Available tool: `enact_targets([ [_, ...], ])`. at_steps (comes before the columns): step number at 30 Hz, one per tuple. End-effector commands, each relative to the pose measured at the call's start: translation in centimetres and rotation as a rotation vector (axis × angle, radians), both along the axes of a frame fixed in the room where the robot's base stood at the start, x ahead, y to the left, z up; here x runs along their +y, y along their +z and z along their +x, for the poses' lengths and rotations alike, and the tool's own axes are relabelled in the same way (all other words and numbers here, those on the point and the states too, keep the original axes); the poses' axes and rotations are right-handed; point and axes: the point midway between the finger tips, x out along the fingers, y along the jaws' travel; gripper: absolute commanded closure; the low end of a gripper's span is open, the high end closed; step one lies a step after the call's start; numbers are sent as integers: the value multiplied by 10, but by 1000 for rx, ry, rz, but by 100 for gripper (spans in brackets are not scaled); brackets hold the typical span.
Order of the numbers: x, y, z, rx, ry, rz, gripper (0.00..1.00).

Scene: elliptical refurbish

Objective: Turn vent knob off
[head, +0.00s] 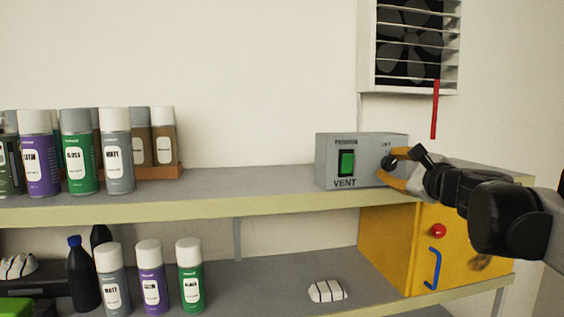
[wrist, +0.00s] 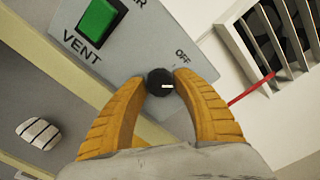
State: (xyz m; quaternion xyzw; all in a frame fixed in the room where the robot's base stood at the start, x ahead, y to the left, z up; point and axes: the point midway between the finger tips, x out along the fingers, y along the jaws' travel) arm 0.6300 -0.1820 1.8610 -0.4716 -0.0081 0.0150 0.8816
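The grey vent box (head: 332,170) stands on the upper shelf, with a green switch (head: 347,163) over the word VENT. The switch also shows in the wrist view (wrist: 99,18). The round black vent knob (wrist: 159,82) has a short white mark pointing to the right in the wrist view. The OFF label (wrist: 182,54) is above and right of it. My gripper (wrist: 160,80) has one orange finger on each side of the knob, close against it. In the head view my gripper (head: 391,166) reaches the box from the right and partly covers the knob.
A slatted fan vent (head: 412,45) with a red strip (head: 435,110) is on the wall above. A yellow cabinet (head: 385,243) is under the upper shelf. Several spray cans (head: 117,150) stand at left. A white striped object (head: 327,291) lies on the lower shelf.

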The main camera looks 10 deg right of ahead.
Motion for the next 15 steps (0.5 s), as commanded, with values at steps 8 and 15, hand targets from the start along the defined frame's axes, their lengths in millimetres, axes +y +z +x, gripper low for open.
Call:
enact_targets([
  [8, 0, 0, 0, 0, 0, -4, 99],
  [15, 0, 0, 0, -2, 0, -67, 99],
])
